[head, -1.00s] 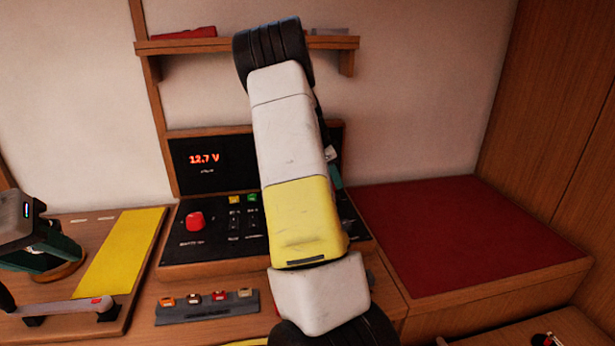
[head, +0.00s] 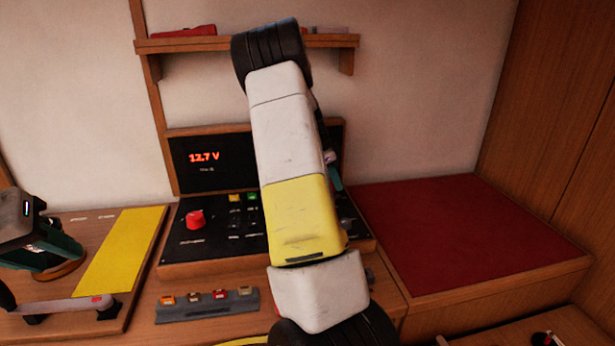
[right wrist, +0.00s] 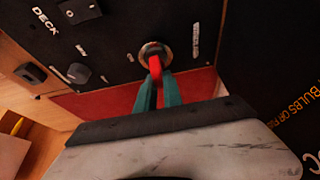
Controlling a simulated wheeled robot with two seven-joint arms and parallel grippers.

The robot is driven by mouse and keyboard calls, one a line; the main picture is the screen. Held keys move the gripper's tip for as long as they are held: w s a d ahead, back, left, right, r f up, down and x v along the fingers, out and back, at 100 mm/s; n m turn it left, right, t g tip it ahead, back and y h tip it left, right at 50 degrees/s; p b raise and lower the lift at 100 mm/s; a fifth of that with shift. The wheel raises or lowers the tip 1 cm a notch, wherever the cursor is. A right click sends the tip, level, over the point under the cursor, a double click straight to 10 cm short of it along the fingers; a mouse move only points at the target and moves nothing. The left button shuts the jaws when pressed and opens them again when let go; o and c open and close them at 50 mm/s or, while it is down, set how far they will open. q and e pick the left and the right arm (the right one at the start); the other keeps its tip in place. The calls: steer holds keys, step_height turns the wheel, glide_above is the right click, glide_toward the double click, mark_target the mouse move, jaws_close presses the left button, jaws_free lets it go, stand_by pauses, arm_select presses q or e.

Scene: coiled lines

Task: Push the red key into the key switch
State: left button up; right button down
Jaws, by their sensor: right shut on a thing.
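The red key (right wrist: 160,71) shows in the right wrist view, held between the teal fingers of my right gripper (right wrist: 158,88), which is shut on it. The key switch (right wrist: 153,52) is a round metal ring on the black panel. The key's far end meets the ring's opening; how deep it sits, I cannot tell. In the head view my right arm covers the key and switch, and only a bit of the teal gripper (head: 335,177) shows past the arm. My left gripper is not in view.
The black panel (head: 185,240) also carries a red knob (head: 195,219) and several small switches. A grey rack (head: 207,306) with several fuses lies in front. A green sander (head: 45,243) stands left of it. A red cushion (head: 460,240) is at right, and a shelf (head: 220,43) is above.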

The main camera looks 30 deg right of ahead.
steer(key=shift+f, duration=0.5)
stand_by(0.7)
steer(key=c, duration=1.4)
jaws_free()
steer(key=v, duration=0.7)
steer(key=shift+r, duration=0.35)
steer(key=shift+w+a, duration=0.1)
steer(key=shift+a, duration=0.05)
